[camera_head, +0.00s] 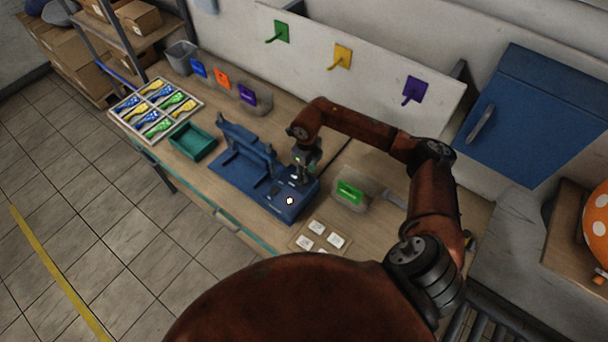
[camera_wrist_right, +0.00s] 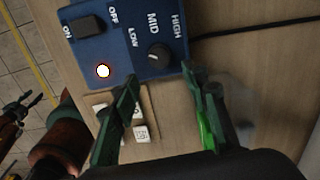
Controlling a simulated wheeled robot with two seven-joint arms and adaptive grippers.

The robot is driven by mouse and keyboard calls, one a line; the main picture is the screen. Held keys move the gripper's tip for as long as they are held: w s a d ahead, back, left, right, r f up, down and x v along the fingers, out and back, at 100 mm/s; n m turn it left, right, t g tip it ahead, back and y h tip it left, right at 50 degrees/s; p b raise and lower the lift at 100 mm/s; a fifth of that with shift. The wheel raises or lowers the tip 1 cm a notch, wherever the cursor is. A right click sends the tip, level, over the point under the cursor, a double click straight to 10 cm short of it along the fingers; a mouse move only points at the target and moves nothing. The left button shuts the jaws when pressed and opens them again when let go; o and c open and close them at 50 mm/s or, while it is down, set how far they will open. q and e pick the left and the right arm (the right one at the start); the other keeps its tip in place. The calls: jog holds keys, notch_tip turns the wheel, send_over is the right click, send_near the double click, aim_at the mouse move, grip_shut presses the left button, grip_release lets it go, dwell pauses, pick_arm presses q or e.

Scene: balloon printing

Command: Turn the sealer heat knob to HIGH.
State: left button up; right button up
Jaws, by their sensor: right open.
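The blue sealer (camera_head: 240,170) stands on the bench. In the right wrist view its panel (camera_wrist_right: 125,72) shows an ON/OFF rocker switch (camera_wrist_right: 89,27), a glowing lamp (camera_wrist_right: 103,71) and the dark round heat knob (camera_wrist_right: 158,55), with LOW, MID and HIGH printed around it. The knob's small pale mark seems to be on the LOW side, but it is hard to read. My right gripper (camera_head: 306,158) is over the panel end; its fingers (camera_wrist_right: 159,82) are apart, with the knob just beyond the gap, nothing between them. My left gripper (camera_wrist_right: 22,106) shows small at the left edge, fingers apart, empty.
White printed tiles (camera_head: 320,238) lie in front of the sealer. A green-labelled holder (camera_head: 349,193) stands right of it. A teal tray (camera_head: 193,141) and a sorted balloon box (camera_head: 156,108) are to the left. A dark cable (camera_wrist_right: 240,32) leaves the panel's right side.

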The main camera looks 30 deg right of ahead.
jog(key=f, duration=0.1)
jog(key=w+f, duration=0.1)
jog(key=f, duration=0.2)
jog(key=shift+w+a, duration=0.15)
jog(key=shift+w, duration=0.2)
jog(key=shift+s+f+p, duration=0.15)
jog(key=shift+s+p, duration=0.15)
jog(key=shift+s, duration=0.1)
jog(key=shift+w+f, duration=0.1)
jog(key=shift+w, duration=0.15)
jog(key=shift+c, duration=1.4)
jog(key=shift+s, duration=0.15)
jog(key=c, duration=0.5)
grip_shut()
pick_arm(q)
jog(key=shift+w+r, duration=0.35)
jog(key=shift+r, duration=0.05)
